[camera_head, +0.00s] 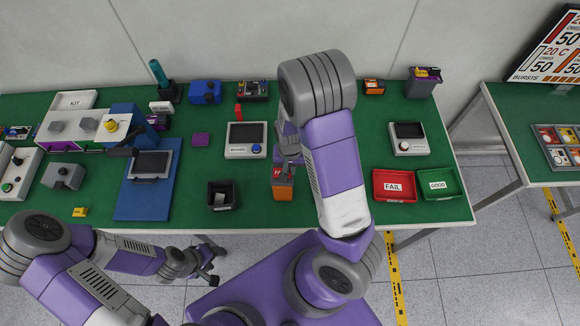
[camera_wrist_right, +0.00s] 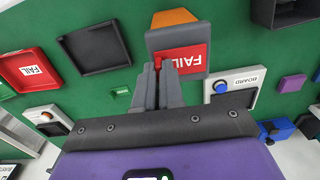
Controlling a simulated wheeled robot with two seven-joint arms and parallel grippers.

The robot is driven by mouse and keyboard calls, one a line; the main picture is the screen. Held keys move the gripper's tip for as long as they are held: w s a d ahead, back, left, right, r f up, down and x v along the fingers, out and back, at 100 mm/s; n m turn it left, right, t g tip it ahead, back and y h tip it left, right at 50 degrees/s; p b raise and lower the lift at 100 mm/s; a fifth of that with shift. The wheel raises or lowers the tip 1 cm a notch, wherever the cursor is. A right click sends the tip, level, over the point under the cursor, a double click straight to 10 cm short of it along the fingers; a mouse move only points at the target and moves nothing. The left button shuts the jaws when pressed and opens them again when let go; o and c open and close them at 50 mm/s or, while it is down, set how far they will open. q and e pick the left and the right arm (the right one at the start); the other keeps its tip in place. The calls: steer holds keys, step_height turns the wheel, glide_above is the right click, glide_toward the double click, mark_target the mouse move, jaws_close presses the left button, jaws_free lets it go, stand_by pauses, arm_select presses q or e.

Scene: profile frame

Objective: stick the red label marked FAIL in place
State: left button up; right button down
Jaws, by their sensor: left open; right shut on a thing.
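The red label marked FAIL (camera_wrist_right: 181,58) lies against a grey block with an orange end (camera_wrist_right: 175,17) in the right wrist view. My right gripper (camera_wrist_right: 164,66) is shut on the label, its fingertips over the label's edge. I cannot tell whether the label still touches the block. In the head view the same block (camera_head: 282,193) is on the green table with the red label (camera_head: 283,175) at its far side, partly hidden by my right arm. My left gripper (camera_head: 208,272) is open and empty, off the table's front edge.
A board device (camera_head: 245,150) stands left of my right gripper, with a black bin (camera_head: 222,205) nearby. A red FAIL tray (camera_head: 382,196) and a green GOOD tray (camera_head: 452,190) are at the right. Another screen device (camera_head: 408,147) stands behind them.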

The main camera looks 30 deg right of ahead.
stand_by(0.3)
steer(key=c, duration=1.2)
jaws_free()
steer(key=shift+o, duration=0.2)
step_height(320, 180, up, 8)
steer(key=shift+f+p, duration=0.25)
steer(key=shift+p, duration=0.55)
